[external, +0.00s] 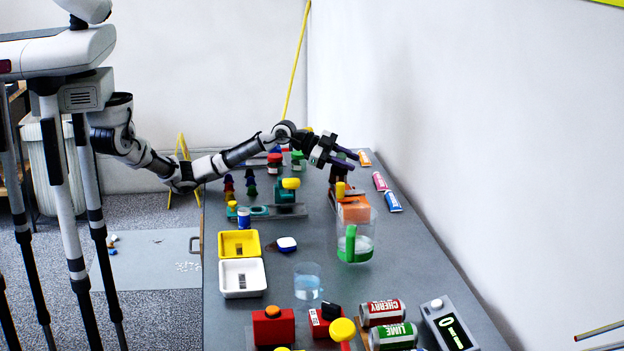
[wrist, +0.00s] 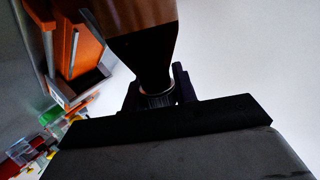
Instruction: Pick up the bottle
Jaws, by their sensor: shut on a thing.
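My gripper (external: 346,158) is over the far part of the grey table, at the end of the outstretched arm. In the wrist view my gripper (wrist: 158,98) is shut on the narrow end of a dark bottle (wrist: 140,40). The bottle has a brown band and a black tapering part. In the external view a small dark shape (external: 339,173) below the fingers seems to be the bottle, partly hidden by the gripper. I cannot tell whether its base touches the table.
An orange box (external: 354,208) and a clear jug with a green handle (external: 350,245) stand nearer the camera. Tubes (external: 381,181) lie along the right edge. Yellow (external: 239,243) and white (external: 242,278) trays sit at the left edge. Cans (external: 383,313) lie in front.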

